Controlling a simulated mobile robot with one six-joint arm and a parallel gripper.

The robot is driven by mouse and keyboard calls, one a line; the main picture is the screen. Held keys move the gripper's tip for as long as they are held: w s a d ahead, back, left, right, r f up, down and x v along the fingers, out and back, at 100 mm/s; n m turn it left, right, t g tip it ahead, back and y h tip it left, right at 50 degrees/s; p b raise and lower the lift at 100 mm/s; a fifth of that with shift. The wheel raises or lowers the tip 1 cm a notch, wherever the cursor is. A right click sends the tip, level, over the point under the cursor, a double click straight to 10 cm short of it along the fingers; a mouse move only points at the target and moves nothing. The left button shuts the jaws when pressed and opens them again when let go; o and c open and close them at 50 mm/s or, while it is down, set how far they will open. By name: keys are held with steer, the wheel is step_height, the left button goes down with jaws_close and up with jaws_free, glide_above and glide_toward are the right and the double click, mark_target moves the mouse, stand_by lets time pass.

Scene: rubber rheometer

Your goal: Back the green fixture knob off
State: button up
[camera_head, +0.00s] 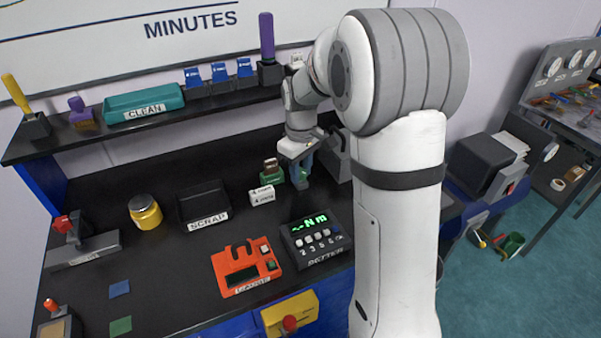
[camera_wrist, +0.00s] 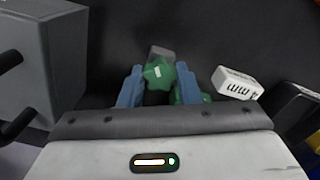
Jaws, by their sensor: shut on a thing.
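The green fixture knob (camera_wrist: 158,73) is star-shaped with a pale mark on its top, and shows in the wrist view between the two blue fingers of my gripper (camera_wrist: 159,84). My gripper is shut on the knob. More green of the fixture (camera_wrist: 180,97) shows beside the right finger. In the head view my gripper (camera_head: 301,168) points down at the right end of the green fixture (camera_head: 272,177) on the black bench. The fingers and my arm hide much of the knob there.
A white labelled block (camera_head: 262,195) stands in front of the fixture. A grey machine (camera_wrist: 45,55) stands close on the left in the wrist view. The scrap tray (camera_head: 203,206), orange gauge (camera_head: 245,268) and keypad box (camera_head: 316,238) lie nearer the front. A shelf (camera_head: 150,124) runs behind.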

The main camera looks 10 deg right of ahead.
mark_target(301, 172)
steer(key=n, duration=0.4)
steer(key=shift+n, duration=0.3)
steer(key=shift+n, duration=0.7)
steer(key=o, duration=0.9)
step_height(301, 172, up, 7)
steer(key=p, duration=0.5)
